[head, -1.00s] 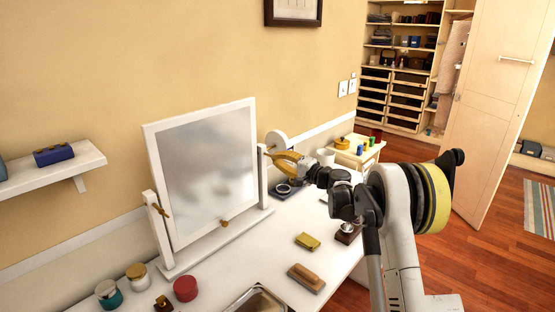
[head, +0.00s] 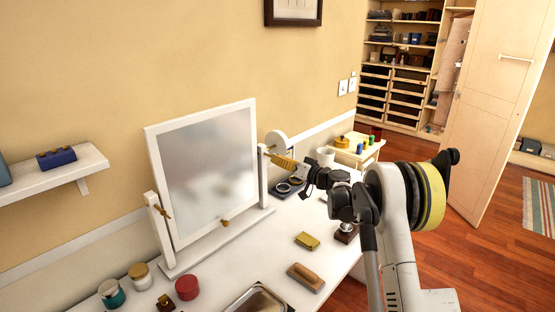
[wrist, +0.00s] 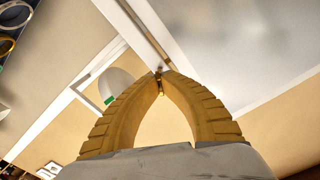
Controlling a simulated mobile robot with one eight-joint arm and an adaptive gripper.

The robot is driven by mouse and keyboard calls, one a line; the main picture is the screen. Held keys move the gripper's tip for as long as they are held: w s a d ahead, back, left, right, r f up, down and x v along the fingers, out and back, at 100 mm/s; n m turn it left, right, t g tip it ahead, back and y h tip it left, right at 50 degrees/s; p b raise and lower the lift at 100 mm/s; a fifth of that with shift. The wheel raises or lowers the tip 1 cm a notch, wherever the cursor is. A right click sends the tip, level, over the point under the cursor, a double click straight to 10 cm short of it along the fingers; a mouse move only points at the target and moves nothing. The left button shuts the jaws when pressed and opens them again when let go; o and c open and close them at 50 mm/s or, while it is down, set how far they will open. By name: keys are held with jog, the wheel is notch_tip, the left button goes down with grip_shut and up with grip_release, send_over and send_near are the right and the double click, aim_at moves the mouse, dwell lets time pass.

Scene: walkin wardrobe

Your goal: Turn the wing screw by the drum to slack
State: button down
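The tilting mirror (head: 208,170) stands on the white dressing table with a post on each side. The white drum (head: 276,139) is at the top of its right post; it also shows in the wrist view (wrist: 118,80), with a green mark at its edge. The small brass wing screw (wrist: 160,85) by the drum lies between my fingertips, mostly hidden by them. My gripper (head: 270,155) reaches in from the right with its yellow ribbed fingers drawn together at the tips. It appears shut on the wing screw. The screw's turn angle cannot be told.
Another brass wing screw (head: 161,209) is on the left post, and a brass knob (head: 224,223) is on the mirror's lower edge. Dark trays with rings (head: 289,186) lie below my gripper. A yellow box (head: 307,240), a brush (head: 306,277) and jars stand on the table.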

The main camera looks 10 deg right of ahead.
jog(key=n, duration=1.1)
jog(key=shift+p, duration=0.4)
jog(key=shift+n, duration=0.3)
jog(key=c, duration=1.6)
grip_release()
jog(key=shift+s, duration=0.1)
jog(key=v, duration=1.2)
